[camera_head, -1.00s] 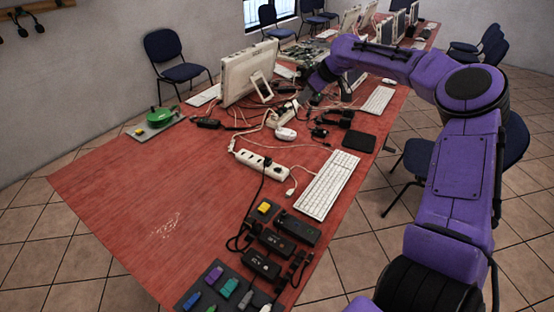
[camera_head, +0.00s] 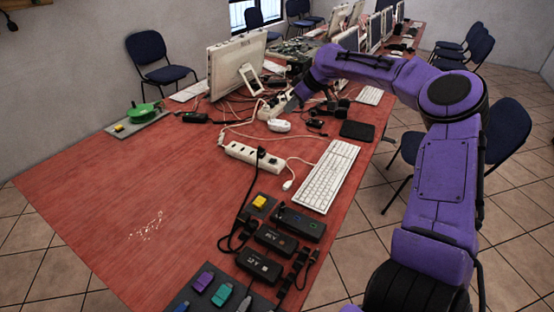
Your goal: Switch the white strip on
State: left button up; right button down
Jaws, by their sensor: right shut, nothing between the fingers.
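A white power strip (camera_head: 240,153) lies on the red table near the middle, with a black plug in its right part. A second pale strip (camera_head: 268,112) with plugs in it lies farther back, among cables. My right gripper (camera_head: 291,104) is shut and empty, pointing down just right of this farther strip. I cannot tell whether its tips touch it. The switch of either strip is too small to make out. My left gripper is not in view.
A white adapter (camera_head: 279,126), a black pad (camera_head: 357,131) and a white keyboard (camera_head: 328,176) lie near my right arm. A monitor (camera_head: 236,66) stands behind the strips. Black power bricks (camera_head: 276,239) sit in front.

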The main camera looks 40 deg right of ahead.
pick_arm(q)
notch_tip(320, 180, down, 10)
jog(key=b, duration=0.7)
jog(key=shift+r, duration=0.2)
pick_arm(e)
notch_tip(320, 180, down, 10)
jog(key=shift+s+r, duration=0.15)
jog(key=shift+r, duration=0.05)
send_over(272, 159)
jog(key=s, duration=0.2)
notch_tip(272, 159, down, 9)
jog(key=shift+w+d+r, duration=0.1)
jog(key=shift+d+r, duration=0.05)
jog(key=shift+s+d+f, duration=0.1)
jog(key=shift+s+f, duration=0.1)
jog(key=shift+f, duration=0.95)
jog(key=shift+s+f, duration=0.15)
jog(key=shift+f, duration=0.45)
